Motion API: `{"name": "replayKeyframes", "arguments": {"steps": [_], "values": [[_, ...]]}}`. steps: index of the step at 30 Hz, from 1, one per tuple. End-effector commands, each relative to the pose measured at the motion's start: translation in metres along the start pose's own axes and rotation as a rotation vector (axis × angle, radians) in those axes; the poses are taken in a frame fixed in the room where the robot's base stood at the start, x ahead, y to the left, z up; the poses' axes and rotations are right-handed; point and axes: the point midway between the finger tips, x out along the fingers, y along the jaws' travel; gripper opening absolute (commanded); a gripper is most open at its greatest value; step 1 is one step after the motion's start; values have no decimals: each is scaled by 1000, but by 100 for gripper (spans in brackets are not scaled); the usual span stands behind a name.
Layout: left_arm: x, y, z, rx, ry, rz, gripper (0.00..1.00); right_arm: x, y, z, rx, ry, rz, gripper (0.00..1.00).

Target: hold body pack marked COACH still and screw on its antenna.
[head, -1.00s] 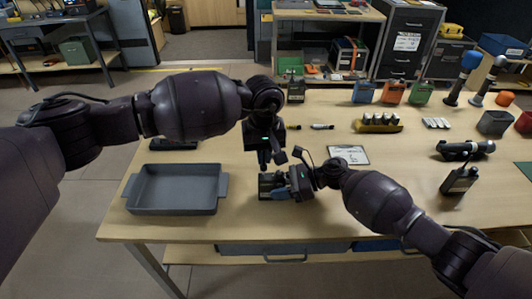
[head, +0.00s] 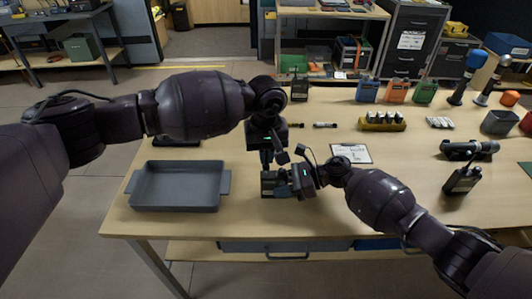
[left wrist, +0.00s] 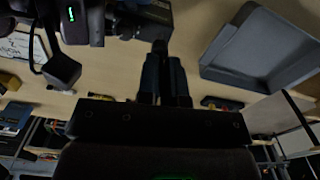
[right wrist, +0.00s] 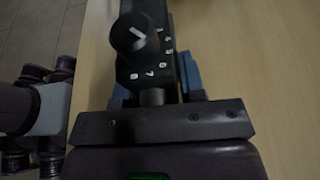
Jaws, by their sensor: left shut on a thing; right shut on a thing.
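A dark body pack (head: 270,184) lies low over the front of the table in the head view; its COACH mark is not readable. In the right wrist view the pack (right wrist: 130,72) shows a round knob and white numerals. My right gripper (head: 284,189) is shut on it, with blue fingers (right wrist: 188,75) along its sides. My left gripper (head: 267,160) points down just above and behind the pack. In the left wrist view its fingers (left wrist: 163,80) are together on a small dark piece, seemingly the antenna, mostly hidden. I cannot tell whether that piece meets the pack.
A grey tray (head: 178,187) stands left of my grippers. A radio (head: 462,180), a yellow battery holder (head: 382,122) and coloured packs (head: 396,91) stand farther right. The front right tabletop is partly clear.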

Motion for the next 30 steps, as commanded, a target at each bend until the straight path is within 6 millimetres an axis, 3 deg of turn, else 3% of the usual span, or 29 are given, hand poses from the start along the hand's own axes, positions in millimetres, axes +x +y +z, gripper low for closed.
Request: {"name": "replayKeyframes", "arguments": {"steps": [30], "values": [[16, 0, 0, 1, -1, 0, 0, 0, 0, -1, 1, 1, 1, 7]]}}
